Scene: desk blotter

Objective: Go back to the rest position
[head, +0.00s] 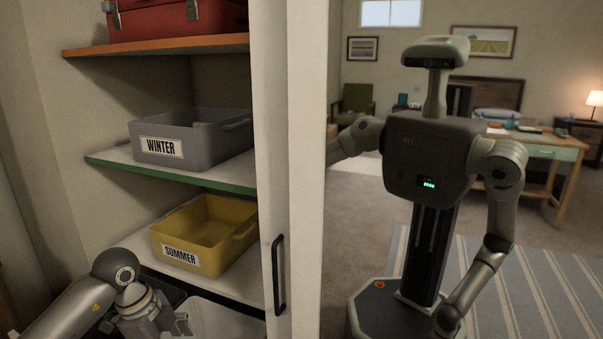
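My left arm comes in at the lower left, in front of the lowest part of an open cupboard. Its wrist and the near part of my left gripper (181,322) show at the bottom edge; the fingers are not clear, so I cannot tell if they are open or shut. My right gripper is not directly in view. A robot like me shows at the right, apparently my reflection in a mirrored door panel; its hands are hidden or cut off.
A grey bin (215,147) labelled WINTER stands on the green-edged shelf (112,162). A yellow bin (218,262) labelled SUMMER is below. A red case (150,18) sits on the top shelf (90,49). A white door edge (306,170) with a dark handle (279,275) stands beside them.

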